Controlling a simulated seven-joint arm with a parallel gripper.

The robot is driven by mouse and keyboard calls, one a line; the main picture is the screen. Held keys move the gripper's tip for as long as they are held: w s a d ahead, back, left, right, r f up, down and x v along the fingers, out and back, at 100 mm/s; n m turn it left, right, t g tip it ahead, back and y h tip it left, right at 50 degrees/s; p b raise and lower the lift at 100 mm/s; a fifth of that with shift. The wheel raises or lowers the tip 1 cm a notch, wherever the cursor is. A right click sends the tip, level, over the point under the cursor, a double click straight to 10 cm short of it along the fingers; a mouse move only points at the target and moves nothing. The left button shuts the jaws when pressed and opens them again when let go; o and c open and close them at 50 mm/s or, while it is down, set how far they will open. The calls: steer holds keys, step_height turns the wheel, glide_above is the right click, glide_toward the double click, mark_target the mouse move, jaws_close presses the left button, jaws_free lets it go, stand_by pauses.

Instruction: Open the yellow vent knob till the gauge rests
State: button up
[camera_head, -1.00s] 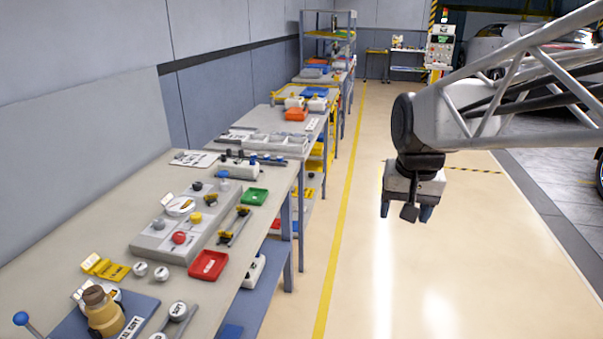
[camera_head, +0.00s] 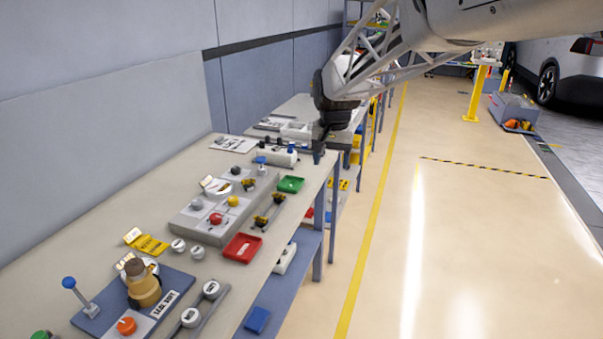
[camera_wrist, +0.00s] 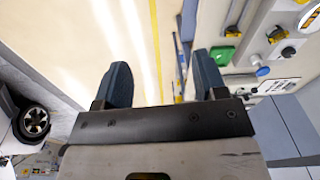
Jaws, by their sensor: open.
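The yellow vent knob (camera_head: 233,201) sits on a grey panel block (camera_head: 192,225) on the bench, near a red knob (camera_head: 216,218) and a black knob (camera_head: 236,171). A white round dial, perhaps the gauge (camera_head: 217,188), is on the same block; its needle is too small to read. My gripper (camera_head: 319,158) is over the bench's right edge, to the right of and beyond the block, touching nothing that I can see. In the wrist view its two dark fingers (camera_wrist: 162,82) are spread apart and empty. A yellow knob (camera_wrist: 303,2) shows at the upper right there.
A blue-topped lever (camera_head: 69,283) and a tan bottle-like part (camera_head: 143,286) stand at the front. Floor (camera_head: 450,250) right of the bench is clear.

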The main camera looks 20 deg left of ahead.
steer(key=w+a+f, duration=0.2)
steer(key=a+f, duration=0.1)
steer(key=a, duration=0.6)
steer(key=w+a+f, duration=0.1)
steer(key=a+f, duration=0.2)
steer(key=a, duration=0.5)
glide_above(233, 198)
steer(key=shift+n+g, duration=0.4)
step_height(233, 198, down, 8)
steer(key=shift+a+r, duration=0.1)
steer(key=shift+r, duration=0.15)
steer(key=shift+f, duration=0.15)
steer(key=shift+f, duration=3.75)
steer(key=c, duration=0.9)
